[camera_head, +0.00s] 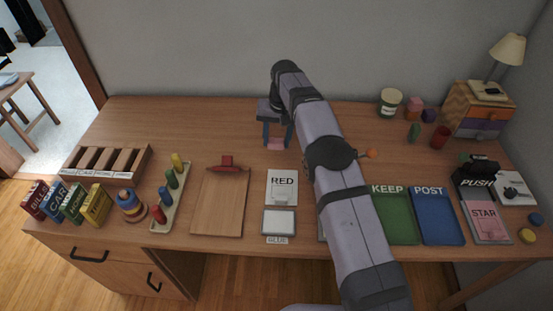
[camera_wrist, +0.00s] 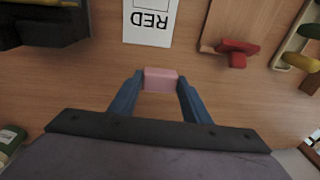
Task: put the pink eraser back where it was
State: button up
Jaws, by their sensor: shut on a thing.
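The pink eraser (camera_head: 276,144) is a small pink block between the blue fingers of my gripper (camera_head: 277,138), toward the back middle of the desk. The wrist view shows the eraser (camera_wrist: 161,79) pinched between both blue fingertips (camera_wrist: 160,86). My gripper points down and is shut on it. The eraser is at or close above the desk top; I cannot tell whether it touches.
A card marked RED (camera_head: 282,185) lies in front of the gripper. A wooden board (camera_head: 219,205) with a red piece is to its left. A green KEEP tray (camera_head: 397,218) and blue POST tray (camera_head: 437,217) are at right. The desk around the eraser is clear.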

aim_at(279, 143)
jog(key=shift+f+p, duration=0.75)
jog(key=shift+f, duration=3.25)
jog(key=shift+f, duration=0.15)
jog(key=o, duration=1)
jog(key=r, duration=0.4)
jog(key=r+b, duration=0.1)
jog(key=r, duration=0.3)
jog(key=s+d+r, duration=0.1)
jog(key=r, duration=0.3)
jog(key=shift+s+r+b, duration=0.1)
jog(key=shift+b, duration=0.2)
jog(key=shift+d, duration=0.1)
